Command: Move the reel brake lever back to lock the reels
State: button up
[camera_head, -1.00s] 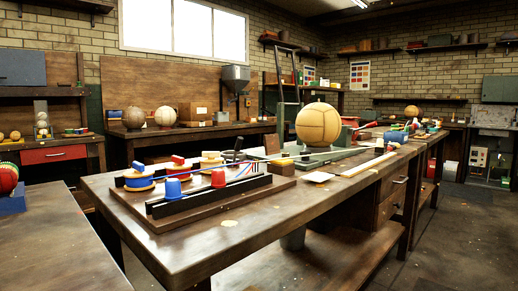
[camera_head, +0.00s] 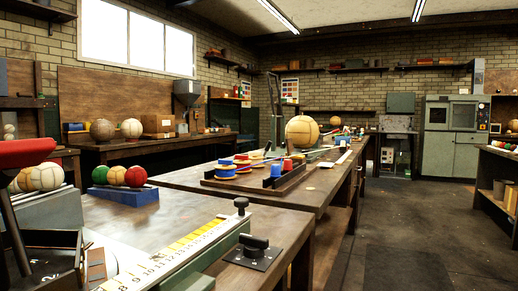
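The reel board (camera_head: 260,188) lies on the middle bench, some way off. On it stand blue-and-yellow reels (camera_head: 225,169) with red tops, and a dark rail with a blue cup (camera_head: 276,169) and a red cup (camera_head: 287,164). A small dark lever-like piece (camera_head: 267,148) rises behind the reels; it is too small to tell its position, or whether it is the brake lever. My gripper is not in view.
A near bench (camera_head: 190,215) fills the lower left, with a yellow ruler (camera_head: 175,258), a black knob on a plate (camera_head: 255,245) and a blue ball rack (camera_head: 122,194). A red bar (camera_head: 25,152) is close at left. Open floor (camera_head: 410,225) lies to the right.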

aim_at(270, 144)
jog(key=k+j, duration=0.1)
jog(key=i+l, duration=0.4)
jog(key=i+l+u, duration=0.1)
jog(key=i+l, duration=0.25)
jog(key=l, duration=0.25)
jog(key=i+l, duration=0.35)
jog(key=l, duration=0.2)
jog(key=i+j+u, duration=0.05)
